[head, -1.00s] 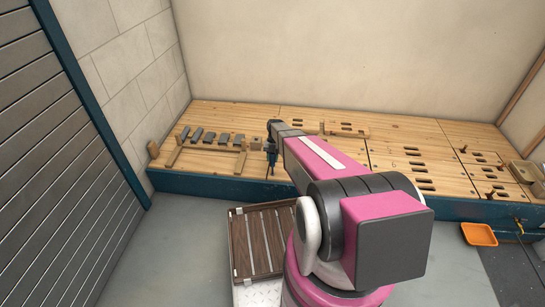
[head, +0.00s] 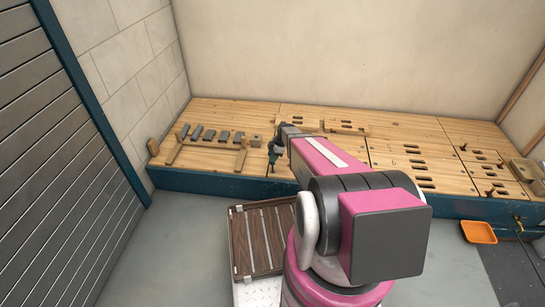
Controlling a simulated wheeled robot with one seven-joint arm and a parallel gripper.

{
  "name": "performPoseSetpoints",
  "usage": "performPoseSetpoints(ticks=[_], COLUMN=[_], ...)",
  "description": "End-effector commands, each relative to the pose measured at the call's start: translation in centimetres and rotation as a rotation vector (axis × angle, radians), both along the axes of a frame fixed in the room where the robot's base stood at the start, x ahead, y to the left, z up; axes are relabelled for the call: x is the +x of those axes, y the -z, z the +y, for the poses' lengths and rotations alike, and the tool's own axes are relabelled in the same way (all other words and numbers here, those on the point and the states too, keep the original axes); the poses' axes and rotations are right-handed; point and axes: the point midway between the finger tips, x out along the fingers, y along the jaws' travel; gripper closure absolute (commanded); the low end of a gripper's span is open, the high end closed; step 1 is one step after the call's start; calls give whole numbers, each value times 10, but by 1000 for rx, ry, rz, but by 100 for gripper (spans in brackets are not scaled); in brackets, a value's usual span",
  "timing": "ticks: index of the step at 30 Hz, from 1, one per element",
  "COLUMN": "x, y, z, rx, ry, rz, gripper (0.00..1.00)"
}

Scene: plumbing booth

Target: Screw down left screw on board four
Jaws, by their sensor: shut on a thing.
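My gripper (head: 273,152) is at the left part of the wooden bench, pointing down and slightly tilted. It is shut on a small dark thing (head: 271,165), too small to identify. The bench top (head: 400,140) is split into boards by thin seams. On the right-hand boards, small dark upright pieces that look like screws stand at the back (head: 463,149), at the right (head: 500,166) and near the front (head: 489,194). They are far to the right of my gripper. No label shows which board is four.
Several grey blocks (head: 209,135) lie in a row left of my gripper. Two wooden pieces stand nearby, one left (head: 174,153) and one closer (head: 241,157). An orange tray (head: 479,232) is at the right. A shutter (head: 60,170) stands left.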

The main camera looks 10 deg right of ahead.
Motion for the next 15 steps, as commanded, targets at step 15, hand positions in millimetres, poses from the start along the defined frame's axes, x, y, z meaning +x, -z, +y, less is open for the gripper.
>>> performPoseSetpoints(ticks=[15], x=[-2], y=[-1], z=[0], rx=[-1], ry=[617], rz=[1], gripper=[92])
